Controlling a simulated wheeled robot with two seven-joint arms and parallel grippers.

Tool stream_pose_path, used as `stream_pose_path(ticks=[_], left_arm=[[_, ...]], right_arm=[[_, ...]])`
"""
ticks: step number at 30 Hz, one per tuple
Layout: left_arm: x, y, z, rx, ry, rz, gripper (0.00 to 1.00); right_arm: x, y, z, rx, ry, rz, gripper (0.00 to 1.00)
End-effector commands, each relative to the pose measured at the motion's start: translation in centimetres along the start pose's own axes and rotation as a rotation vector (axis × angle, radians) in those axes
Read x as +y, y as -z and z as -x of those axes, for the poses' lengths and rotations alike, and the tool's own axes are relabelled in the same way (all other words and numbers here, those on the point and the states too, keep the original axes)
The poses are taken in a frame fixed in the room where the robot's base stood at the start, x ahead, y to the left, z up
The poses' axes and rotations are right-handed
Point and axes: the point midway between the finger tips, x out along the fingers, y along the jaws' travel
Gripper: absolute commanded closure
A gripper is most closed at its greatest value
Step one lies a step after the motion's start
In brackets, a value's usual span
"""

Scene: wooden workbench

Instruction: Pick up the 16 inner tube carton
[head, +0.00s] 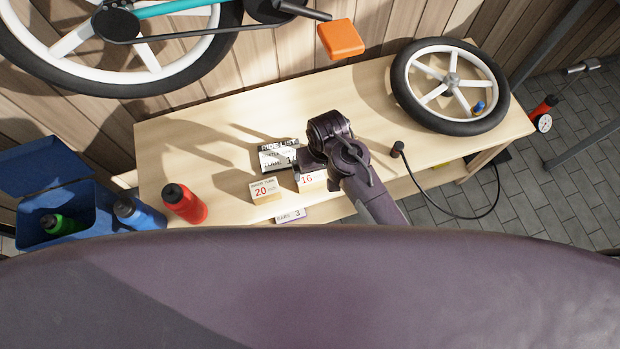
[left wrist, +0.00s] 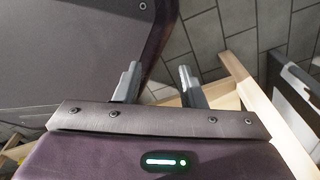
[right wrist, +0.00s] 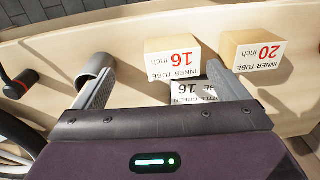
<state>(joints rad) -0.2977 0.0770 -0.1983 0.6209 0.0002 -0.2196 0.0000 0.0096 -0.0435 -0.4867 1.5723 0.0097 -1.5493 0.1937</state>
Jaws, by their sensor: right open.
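The 16 inner tube carton (head: 313,182) is a small tan box with a white label and red 16 on the wooden bench, partly hidden by my right gripper in the head view. In the right wrist view the carton (right wrist: 173,60) shows ahead, between the lines of the fingers. My right gripper (head: 308,164) is open and empty above the bench beside it; its spread fingers show in the right wrist view (right wrist: 155,72). My left gripper (left wrist: 158,78) is open and empty, away from the carton, over floor and bench framing.
The 20 inner tube carton (head: 265,190) stands just left of it. A ride list sign (head: 279,156) is behind and a card-marked box (head: 290,215) in front. A red bottle (head: 184,204), blue crate (head: 70,235) and wheel (head: 402,85) stand farther off. The bench's back middle is clear.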

Motion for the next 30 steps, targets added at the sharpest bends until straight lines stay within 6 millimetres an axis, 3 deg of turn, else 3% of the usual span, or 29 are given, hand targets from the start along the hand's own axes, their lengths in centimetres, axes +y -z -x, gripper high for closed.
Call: stream_pose_path(ticks=[6,22,30], left_arm=[[-0.2,-0.5,-0.1,-0.007,0.002,0.002,0.64],[-0.3,-0.8,-1.0,-0.011,0.004,-0.004,0.64],[0.0,0.5,-0.9,0.004,0.0,-0.003,0.64]], right_arm=[[-1.8,1.8,-0.5,-0.04,-0.038,0.033,0.06],[-1.7,1.3,-7.2,-0.047,-0.044,0.036,0.06],[-1.7,1.3,-8.2,-0.044,-0.043,0.036,0.06]])
